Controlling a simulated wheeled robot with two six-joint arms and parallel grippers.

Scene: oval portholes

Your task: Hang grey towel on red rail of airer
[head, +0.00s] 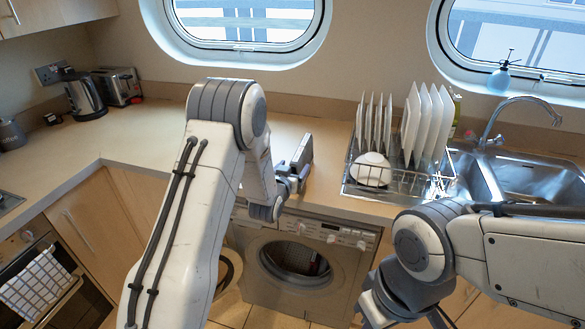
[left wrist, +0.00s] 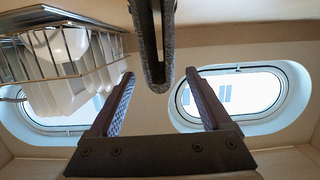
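The grey towel (left wrist: 152,60) shows in the left wrist view as a dark, narrow folded shape, seen edge-on. That view is upside down, so its fold points up. It lines up with the gap between the fingers of my left gripper (left wrist: 160,75), which are apart with nothing held. In the head view what looks like the towel (head: 304,150) stands on the worktop just beyond my left gripper (head: 296,178), partly hidden by it. My right arm is at the lower right, its gripper outside the frame. I see no airer or red rail.
A dish rack (head: 398,187) with white plates and a bowl (head: 370,169) stands right of my left gripper, beside the sink (head: 530,180). A washing machine (head: 295,265) is under the worktop. A kettle (head: 84,96) and toaster (head: 118,86) stand at the back left. The left worktop is mostly clear.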

